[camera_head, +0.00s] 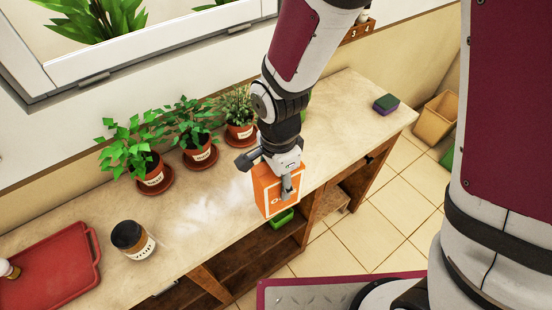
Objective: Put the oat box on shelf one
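The orange oat box (264,199), with white lettering, is at the front edge of the wooden counter. I cannot tell whether it rests on the counter or is held slightly above it. My gripper (268,172) is right over its top, pointing down. One dark finger shows at the box's upper left, and the other overlaps its front face. Whether the fingers press on the box is not clear. Open shelves (236,262) lie below the counter and are partly hidden by it. No shelf number shows on them.
Several potted plants (200,154) stand along the back of the counter. A dark-lidded jar (133,240) and a red tray (50,268) are at left. A sponge (386,104) lies at the right end. A green item (283,218) is under the counter. Bare counter lies right of the box.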

